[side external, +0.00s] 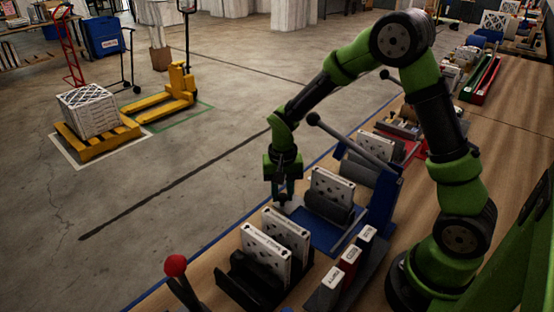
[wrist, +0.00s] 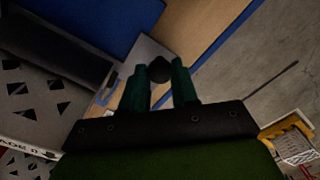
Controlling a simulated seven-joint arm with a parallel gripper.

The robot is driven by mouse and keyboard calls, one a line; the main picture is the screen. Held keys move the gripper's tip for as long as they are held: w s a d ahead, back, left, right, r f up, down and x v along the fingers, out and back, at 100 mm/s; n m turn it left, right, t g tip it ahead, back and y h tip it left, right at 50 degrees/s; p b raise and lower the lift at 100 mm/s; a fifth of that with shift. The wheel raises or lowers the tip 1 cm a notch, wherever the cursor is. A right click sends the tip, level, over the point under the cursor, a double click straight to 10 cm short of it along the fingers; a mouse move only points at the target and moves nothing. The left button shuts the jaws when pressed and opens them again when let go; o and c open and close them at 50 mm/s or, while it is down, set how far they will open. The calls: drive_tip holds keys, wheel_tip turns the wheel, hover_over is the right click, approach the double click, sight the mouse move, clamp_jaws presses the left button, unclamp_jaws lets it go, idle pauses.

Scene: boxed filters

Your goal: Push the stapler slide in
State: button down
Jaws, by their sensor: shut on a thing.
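The stapler (side external: 384,203) is a blue bench machine with a long grey lever ending in a black ball. Its blue slide (side external: 318,238) extends from the front, carrying a white boxed filter (side external: 331,187) upright in a dark cradle. The slide's blue surface (wrist: 95,22) and the filter box (wrist: 38,108) also show in the wrist view. My gripper (side external: 283,201) points down at the slide's outer left end. In the wrist view my gripper (wrist: 160,84) is shut on a dark rounded knob (wrist: 158,69) between its fingers. The knob's base is mostly hidden.
A black rack (side external: 243,279) with two white filter boxes (side external: 270,240) stands in front. Labelled blocks (side external: 350,257) stand to its right. A red-knobbed lever (side external: 176,266) is at the lower left. The bench edge runs close by my gripper, with open floor beyond.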

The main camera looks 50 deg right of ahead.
drive_tip(key=shift+d, duration=1.85)
drive_tip(key=c, duration=0.9)
unclamp_jaws()
drive_tip(key=shift+o, duration=0.2)
drive_tip(key=shift+a, duration=0.2)
